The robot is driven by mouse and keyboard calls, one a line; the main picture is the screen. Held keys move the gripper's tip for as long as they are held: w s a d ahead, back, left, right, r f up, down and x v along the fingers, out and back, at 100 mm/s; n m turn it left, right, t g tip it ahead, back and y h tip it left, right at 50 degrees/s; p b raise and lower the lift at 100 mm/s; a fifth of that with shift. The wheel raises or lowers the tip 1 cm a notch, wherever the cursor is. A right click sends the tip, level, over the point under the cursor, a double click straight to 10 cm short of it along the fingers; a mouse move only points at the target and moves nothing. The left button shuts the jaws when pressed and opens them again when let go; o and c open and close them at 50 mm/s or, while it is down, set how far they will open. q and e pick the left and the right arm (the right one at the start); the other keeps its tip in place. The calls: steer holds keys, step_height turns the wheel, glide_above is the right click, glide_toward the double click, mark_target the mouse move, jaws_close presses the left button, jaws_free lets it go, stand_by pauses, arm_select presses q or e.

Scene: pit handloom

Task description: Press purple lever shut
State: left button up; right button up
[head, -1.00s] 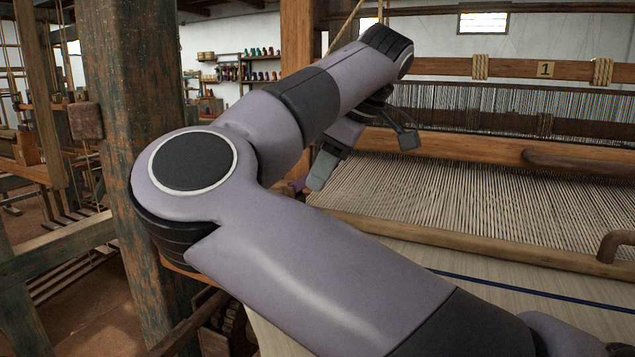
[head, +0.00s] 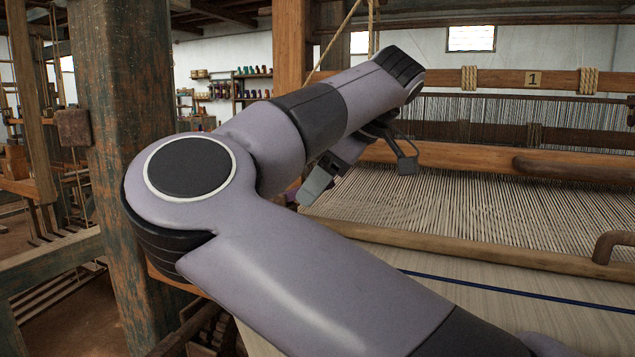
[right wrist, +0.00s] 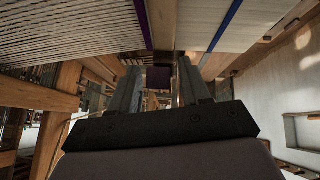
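The purple lever (head: 292,196) shows only as a small purple patch at the left end of the loom's front beam, mostly hidden behind my right arm and gripper. In the right wrist view a dark purple block (right wrist: 158,78), which looks like the lever's end, lies between and beyond the fingertips. My right gripper (head: 360,176) is open, its two grey fingers spread wide apart. It is also open in the right wrist view (right wrist: 158,84), with nothing held. I cannot tell whether a finger touches the lever. My left gripper is out of view.
The loom's wooden front beam (head: 470,250) and stretched warp threads (head: 440,205) lie right of the gripper. Cloth with a blue stripe (head: 500,286) is nearer. A thick worn post (head: 120,120) stands left, close to my arm's elbow.

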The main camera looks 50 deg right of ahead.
steer(key=v, duration=0.7)
steer(key=shift+p, duration=0.3)
steer(key=shift+r, duration=0.1)
stand_by(0.4)
